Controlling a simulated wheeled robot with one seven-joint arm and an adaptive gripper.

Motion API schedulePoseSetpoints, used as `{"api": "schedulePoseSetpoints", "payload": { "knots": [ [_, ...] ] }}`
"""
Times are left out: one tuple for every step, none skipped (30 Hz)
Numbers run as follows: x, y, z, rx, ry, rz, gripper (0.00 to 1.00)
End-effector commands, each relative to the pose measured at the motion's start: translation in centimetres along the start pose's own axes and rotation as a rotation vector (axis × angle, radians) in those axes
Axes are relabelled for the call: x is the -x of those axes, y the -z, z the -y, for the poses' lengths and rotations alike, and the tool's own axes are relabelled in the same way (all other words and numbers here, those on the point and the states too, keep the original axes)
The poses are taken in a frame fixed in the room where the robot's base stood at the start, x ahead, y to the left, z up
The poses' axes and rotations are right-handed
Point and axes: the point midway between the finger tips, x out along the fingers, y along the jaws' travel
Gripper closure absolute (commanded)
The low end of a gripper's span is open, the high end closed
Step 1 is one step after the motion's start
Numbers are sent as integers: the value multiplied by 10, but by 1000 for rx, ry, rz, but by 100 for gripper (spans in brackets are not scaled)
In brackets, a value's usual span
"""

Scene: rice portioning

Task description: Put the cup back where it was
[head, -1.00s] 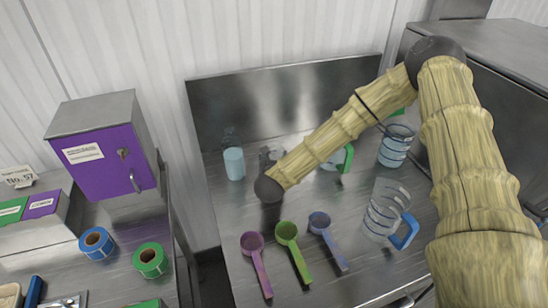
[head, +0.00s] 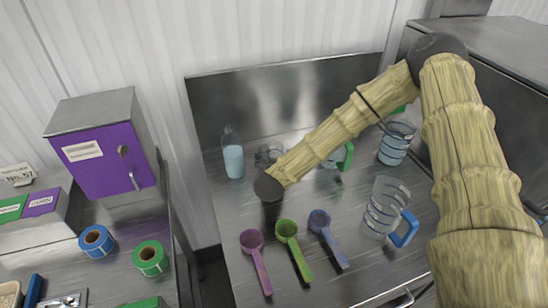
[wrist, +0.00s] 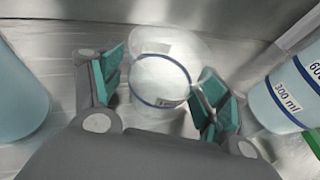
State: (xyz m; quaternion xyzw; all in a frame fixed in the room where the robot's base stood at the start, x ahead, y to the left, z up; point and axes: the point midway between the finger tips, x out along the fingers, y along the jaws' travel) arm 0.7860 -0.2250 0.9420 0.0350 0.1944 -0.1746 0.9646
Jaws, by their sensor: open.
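A clear cup (wrist: 160,82) with a blue band and a small label stands on the steel table in the wrist view. My gripper (wrist: 162,75) is open, with one teal-padded finger on each side of the cup. I cannot tell whether either pad touches it. In the head view my gripper (head: 268,154) shows small beyond the end of my arm, and the cup cannot be made out there.
A bottle with pale blue contents (head: 233,161) stands left of my gripper. A green-handled measuring jug (wrist: 283,101), marked 300 ml, stands to the right. A blue-handled jug (head: 383,207), another banded vessel (head: 395,145) and purple (head: 251,240), green (head: 287,231) and blue (head: 319,220) scoops occupy the table.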

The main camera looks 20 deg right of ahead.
Motion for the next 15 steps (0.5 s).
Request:
{"api": "schedulePoseSetpoints", "payload": {
  "knots": [
    [7, 5, 0, -1, -2, -3, 25],
    [11, 5, 0, -2, -1, -2, 25],
    [19, 5, 0, -2, -3, -3, 25],
    [24, 5, 0, -2, -3, -2, 25],
    [30, 5, 0, -1, -3, -1, 25],
    [38, 5, 0, -1, -3, -1, 25],
    [43, 5, 0, -1, -3, -2, 25],
    [49, 5, 0, -1, -2, -2, 25],
    [57, 5, 0, 0, -3, -3, 25],
    [62, 5, 0, -1, -2, -2, 25],
    [67, 5, 0, 0, -2, -2, 25],
    [74, 4, 0, -1, -2, -2, 25],
    [79, 4, 0, -1, -2, -1, 25],
    [84, 4, 0, -1, -3, -1, 25],
    [89, 4, 0, -1, -2, -1, 25]
  ]
}}
